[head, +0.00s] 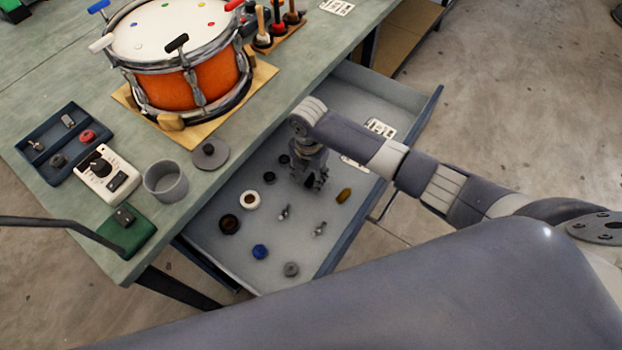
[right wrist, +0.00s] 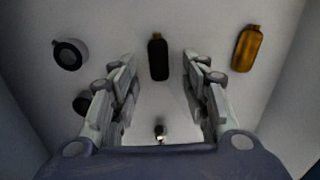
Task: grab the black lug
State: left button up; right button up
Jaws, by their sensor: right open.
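The black lug (right wrist: 158,58) lies on the drawer floor in the right wrist view, ahead of and between the two fingers of my right gripper (right wrist: 160,78). The fingers are apart, with nothing held between them. In the head view my right gripper (head: 312,180) points down into the open drawer. I cannot make out the black lug there; the gripper seems to hide it. A brass-coloured lug (head: 343,195) lies to the right of the gripper and also shows in the right wrist view (right wrist: 246,49). My left gripper is not in view.
The open drawer (head: 408,100) holds a white ring (head: 250,200), a dark ring (head: 229,224), a blue knob (head: 260,251), a grey knob (head: 291,269) and small bolts. On the bench above stand an orange drum (head: 176,90), a grey cup (head: 166,182) and a white meter (head: 107,175).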

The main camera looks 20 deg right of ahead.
jog(key=shift+f, duration=0.65)
grip_shut()
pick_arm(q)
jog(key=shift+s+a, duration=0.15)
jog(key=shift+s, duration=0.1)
pick_arm(e)
jog(key=shift+w+r, duration=0.1)
jog(key=shift+r, duration=0.05)
